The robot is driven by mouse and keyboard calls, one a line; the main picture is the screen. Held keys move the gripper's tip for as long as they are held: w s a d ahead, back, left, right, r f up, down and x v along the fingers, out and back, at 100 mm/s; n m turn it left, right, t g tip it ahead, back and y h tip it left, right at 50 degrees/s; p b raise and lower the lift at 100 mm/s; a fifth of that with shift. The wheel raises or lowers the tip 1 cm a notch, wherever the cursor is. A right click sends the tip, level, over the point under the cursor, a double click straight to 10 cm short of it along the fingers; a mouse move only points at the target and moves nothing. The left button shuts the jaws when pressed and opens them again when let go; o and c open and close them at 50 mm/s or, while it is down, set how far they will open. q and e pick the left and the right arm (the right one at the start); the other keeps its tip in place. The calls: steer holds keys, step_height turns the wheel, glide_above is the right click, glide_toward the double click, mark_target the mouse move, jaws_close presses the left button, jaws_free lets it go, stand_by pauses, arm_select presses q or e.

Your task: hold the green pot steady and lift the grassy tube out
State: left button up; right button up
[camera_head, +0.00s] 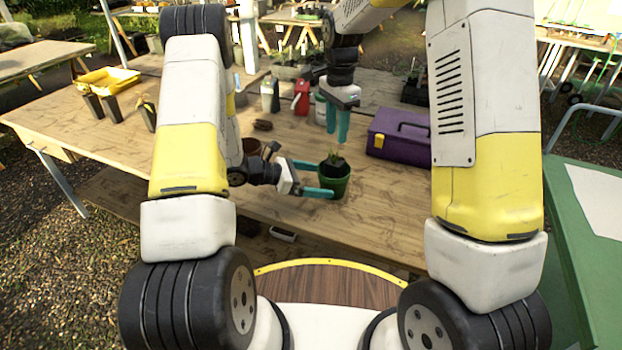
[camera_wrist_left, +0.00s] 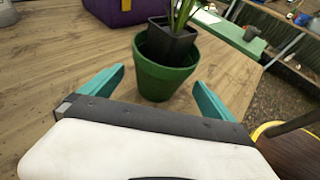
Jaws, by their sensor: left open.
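The green pot (camera_head: 335,181) stands upright on the wooden table. In the left wrist view the pot (camera_wrist_left: 163,82) holds a black square tube (camera_wrist_left: 168,45) with grassy leaves (camera_wrist_left: 182,14), its top above the pot's rim. The leaves also show in the head view (camera_head: 335,158). My left gripper (camera_head: 325,179) is open at the pot, with its fingers (camera_wrist_left: 160,78) on either side and gaps beside the pot. My right gripper (camera_head: 337,137) points down above the leaves, its fingers apart with nothing seen between them.
A purple toolbox (camera_head: 398,138) stands right of and behind the pot. A brown pot (camera_head: 251,147) is behind my left gripper. A red bottle (camera_head: 302,97) and a pale bottle (camera_head: 270,95) stand farther back. Black pots and a yellow tray (camera_head: 108,80) are at left. The table right of the pot is clear.

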arm_select(q)
steer(key=shift+x, duration=2.7)
